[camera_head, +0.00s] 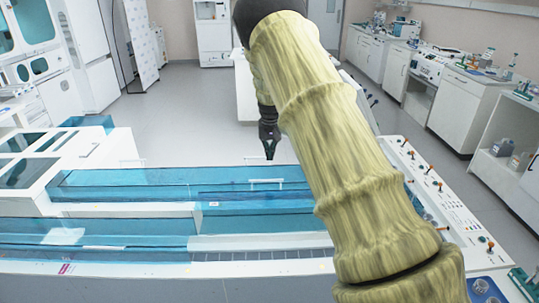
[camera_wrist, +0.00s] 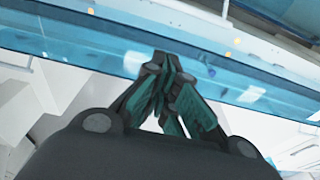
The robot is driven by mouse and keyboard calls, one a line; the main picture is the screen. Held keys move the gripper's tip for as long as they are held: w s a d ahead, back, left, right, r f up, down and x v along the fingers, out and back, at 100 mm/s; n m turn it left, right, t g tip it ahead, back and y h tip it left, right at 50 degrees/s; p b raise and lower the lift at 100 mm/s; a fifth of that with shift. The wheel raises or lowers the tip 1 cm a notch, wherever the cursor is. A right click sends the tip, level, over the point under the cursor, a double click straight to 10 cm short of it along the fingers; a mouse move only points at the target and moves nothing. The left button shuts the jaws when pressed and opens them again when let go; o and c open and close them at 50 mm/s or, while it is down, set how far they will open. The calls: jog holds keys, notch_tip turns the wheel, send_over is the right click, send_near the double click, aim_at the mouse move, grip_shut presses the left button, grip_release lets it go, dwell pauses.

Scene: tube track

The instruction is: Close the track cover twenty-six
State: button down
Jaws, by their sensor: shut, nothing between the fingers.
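The track (camera_head: 110,267) runs across the head view as a long white bench with translucent blue covers. A far cover (camera_head: 265,210) has a white handle (camera_head: 267,182). A near cover (camera_head: 100,235) lies over the left part of the front lane. I cannot read which cover is number twenty-six. My gripper (camera_head: 270,150) points down at the far edge of the track, just behind the handle in the picture. In the wrist view my gripper (camera_wrist: 170,68) is shut and empty, with its fingertips in front of a blue cover (camera_wrist: 100,48). Contact cannot be told.
To the right of the near cover, a strip of dark track (camera_head: 265,255) lies exposed. A white panel with orange-topped levers (camera_head: 430,185) stands on the right, partly behind my arm. White cabinets (camera_head: 455,105) line the right wall. The floor (camera_head: 190,115) behind the track is clear.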

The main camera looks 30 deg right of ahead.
jog(key=f, duration=0.2)
jog(key=f+p, duration=0.1)
jog(key=f, duration=0.1)
jog(key=w+f+p, duration=0.1)
jog(key=f, duration=0.1)
jog(key=shift+d+f, duration=0.25)
jog(key=shift+f, duration=0.1)
jog(key=shift+w+f+p, duration=0.2)
jog(key=shift+f+p, duration=0.15)
jog(key=shift+f, duration=0.45)
jog(key=s, duration=0.1)
jog(key=s+a+p, duration=0.2)
jog(key=shift+s+r, duration=0.15)
jog(key=shift+r, duration=0.15)
jog(key=shift+a+r, duration=0.1)
jog(key=shift+a, duration=0.1)
